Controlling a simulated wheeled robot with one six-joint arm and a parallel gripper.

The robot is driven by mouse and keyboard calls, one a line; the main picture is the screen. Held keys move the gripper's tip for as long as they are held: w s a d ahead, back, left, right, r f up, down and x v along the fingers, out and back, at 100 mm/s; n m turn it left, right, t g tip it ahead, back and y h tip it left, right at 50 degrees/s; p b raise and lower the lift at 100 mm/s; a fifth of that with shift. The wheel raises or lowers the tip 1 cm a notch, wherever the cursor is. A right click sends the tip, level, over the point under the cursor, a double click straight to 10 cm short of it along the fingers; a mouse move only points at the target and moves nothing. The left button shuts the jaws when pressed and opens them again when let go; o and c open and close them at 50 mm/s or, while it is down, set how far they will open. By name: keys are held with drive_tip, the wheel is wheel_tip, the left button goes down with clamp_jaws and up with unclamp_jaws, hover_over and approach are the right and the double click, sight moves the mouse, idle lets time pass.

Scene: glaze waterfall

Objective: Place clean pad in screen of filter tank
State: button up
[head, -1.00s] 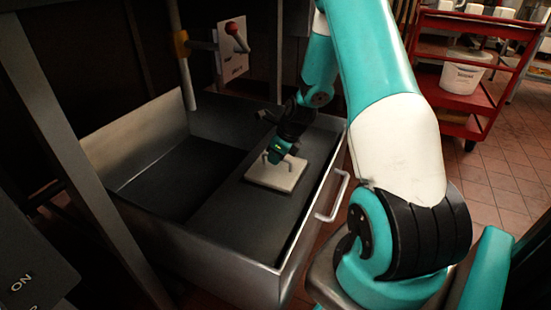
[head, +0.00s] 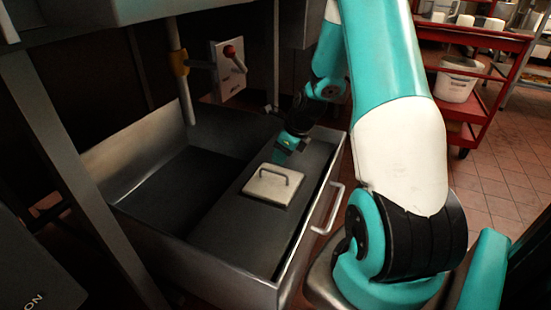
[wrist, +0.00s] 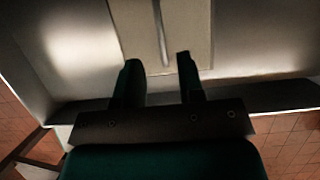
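The pad (head: 272,187) is a pale square slab with a dark handle (head: 281,172) on top. It lies flat on the dark raised panel (head: 232,222) in the right part of the metal filter tank (head: 205,262). In the wrist view the pad (wrist: 185,25) shows at the top with its handle ahead of the fingers. My gripper (wrist: 157,72) is open, with its two fingers apart and nothing between them. In the head view my gripper (head: 285,150) is behind the pad, apart from the handle.
The tank's left part is a dark, deeper basin (head: 170,165). A drawer handle (head: 328,208) is on the tank's right side. A red cart (head: 480,95) stands at back right.

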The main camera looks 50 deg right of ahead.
drive_tip(key=s+a+r+n+g+y+p, duration=0.1)
drive_tip(key=a+r+n, duration=0.65)
drive_tip(key=a, duration=0.25)
drive_tip(key=s+a+r+n+y, duration=0.1)
drive_tip(key=a+r+n, duration=0.6)
drive_tip(key=a+n, duration=0.2)
drive_tip(key=s+a+r+n+g, duration=0.1)
drive_tip(key=s+a+r+n, duration=0.2)
drive_tip(key=s+a+n, duration=0.5)
drive_tip(key=s+a+r+n+g, duration=0.2)
drive_tip(key=s+a+r+n, duration=0.2)
drive_tip(key=n, duration=1.1)
drive_tip(key=s+a, duration=0.3)
drive_tip(key=s, duration=0.2)
drive_tip(key=shift+s+a+r+y, duration=0.2)
drive_tip(key=shift+s+a+y, duration=0.1)
drive_tip(key=shift+s+a, duration=0.1)
